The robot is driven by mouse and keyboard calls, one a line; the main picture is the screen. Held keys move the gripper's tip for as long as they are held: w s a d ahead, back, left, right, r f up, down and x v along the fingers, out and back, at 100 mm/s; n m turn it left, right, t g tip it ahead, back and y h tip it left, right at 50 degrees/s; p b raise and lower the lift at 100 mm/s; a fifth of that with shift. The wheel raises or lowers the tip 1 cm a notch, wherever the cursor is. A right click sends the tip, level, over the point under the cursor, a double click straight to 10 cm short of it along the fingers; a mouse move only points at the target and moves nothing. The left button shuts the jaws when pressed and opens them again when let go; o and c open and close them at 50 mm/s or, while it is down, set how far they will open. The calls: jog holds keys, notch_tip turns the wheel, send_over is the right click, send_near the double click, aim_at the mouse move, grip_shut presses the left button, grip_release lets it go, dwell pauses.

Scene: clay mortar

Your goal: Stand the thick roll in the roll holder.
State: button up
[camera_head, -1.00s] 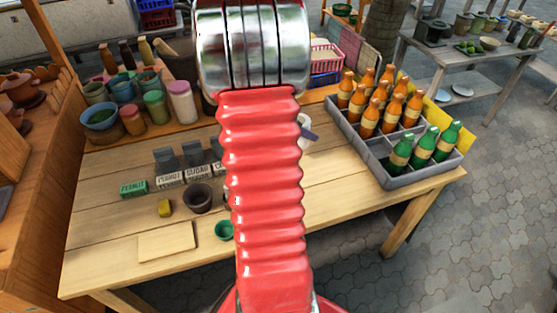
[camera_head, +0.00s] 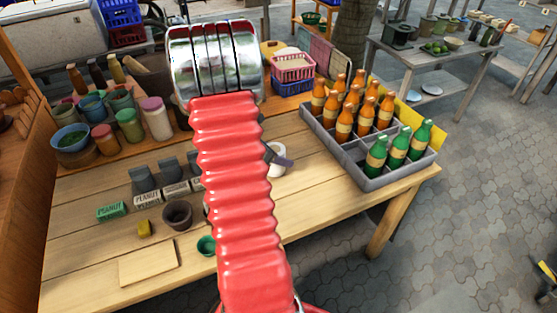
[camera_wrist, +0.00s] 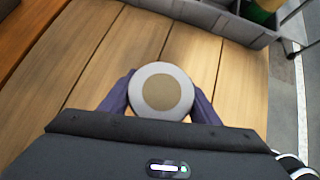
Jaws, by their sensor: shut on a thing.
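The thick roll (camera_wrist: 160,91) is white with a round brown centre, seen end-on in the wrist view. My gripper (camera_wrist: 160,105) is shut on it, with a dark purple finger on either side. In the head view the white roll (camera_head: 277,168) shows just right of my red arm, over the wooden table, partly covered by a finger. I cannot tell whether it touches the tabletop. I cannot make out a roll holder; my arm hides the middle of the table.
A grey crate (camera_head: 372,182) of orange and green bottles stands right of the roll. Labelled boxes (camera_head: 148,200), a dark pot (camera_head: 177,214), a small green cup (camera_head: 206,246) and a flat board (camera_head: 147,263) lie left of my arm. Bare planks surround the roll.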

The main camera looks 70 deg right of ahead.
jog(key=shift+f, duration=0.7)
jog(key=shift+f, duration=0.1)
jog(key=o, duration=1.2)
jog(key=shift+c, duration=0.2)
jog(key=v, duration=1.2)
